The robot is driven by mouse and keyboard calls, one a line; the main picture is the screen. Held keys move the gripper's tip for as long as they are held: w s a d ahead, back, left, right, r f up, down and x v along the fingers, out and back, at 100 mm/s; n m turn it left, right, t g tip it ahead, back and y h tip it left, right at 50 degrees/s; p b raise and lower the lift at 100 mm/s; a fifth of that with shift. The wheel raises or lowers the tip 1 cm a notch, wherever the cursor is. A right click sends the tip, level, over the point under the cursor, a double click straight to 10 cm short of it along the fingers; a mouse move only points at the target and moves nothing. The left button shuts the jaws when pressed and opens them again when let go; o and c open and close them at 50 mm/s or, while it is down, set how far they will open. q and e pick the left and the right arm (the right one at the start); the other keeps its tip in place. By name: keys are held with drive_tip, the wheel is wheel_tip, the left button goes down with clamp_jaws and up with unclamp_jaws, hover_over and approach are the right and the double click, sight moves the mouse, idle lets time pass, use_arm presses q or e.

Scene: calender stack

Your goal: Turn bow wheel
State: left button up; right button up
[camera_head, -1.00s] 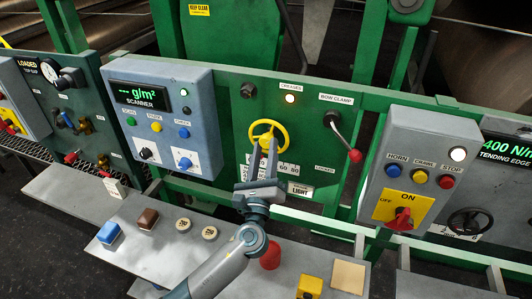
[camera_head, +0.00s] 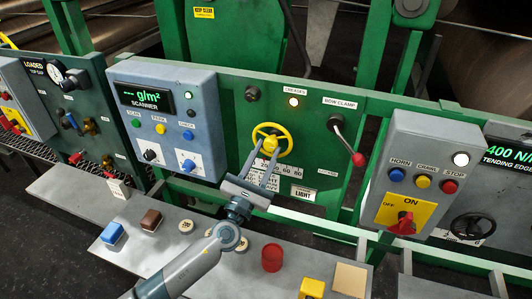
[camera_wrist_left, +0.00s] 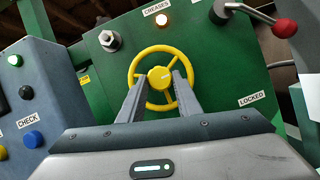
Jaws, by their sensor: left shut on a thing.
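The yellow bow wheel (camera_head: 270,143) is mounted on the green panel below the CREASES lamp. Above it in the wrist view, the wheel (camera_wrist_left: 160,54) shows a round rim, spokes and a domed hub. My left gripper (camera_head: 267,154) reaches up to it from the lower left. Its two fingers are shut on the wheel around the hub, as the left wrist view (camera_wrist_left: 159,82) also shows. A scale with numbers lies behind the fingers, partly hidden. My right gripper is not in view.
The blue-grey scanner box (camera_head: 168,118) stands close on the left. Below, a grey shelf (camera_head: 185,258) carries buttons and a red cylinder (camera_head: 271,258).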

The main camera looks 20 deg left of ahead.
use_arm(q)
drive_tip(key=shift+r, duration=0.1)
idle(0.3)
drive_tip(key=o, duration=1)
drive_tip(key=shift+o, duration=0.2)
drive_tip(key=shift+s+a+f+b, duration=0.1)
drive_tip(key=shift+s+f+b, duration=0.2)
drive_tip(key=shift+s+f, duration=0.15)
drive_tip(key=b+v, duration=0.7)
drive_tip(key=v, duration=0.9)
drive_tip(key=shift+s+r, duration=0.2)
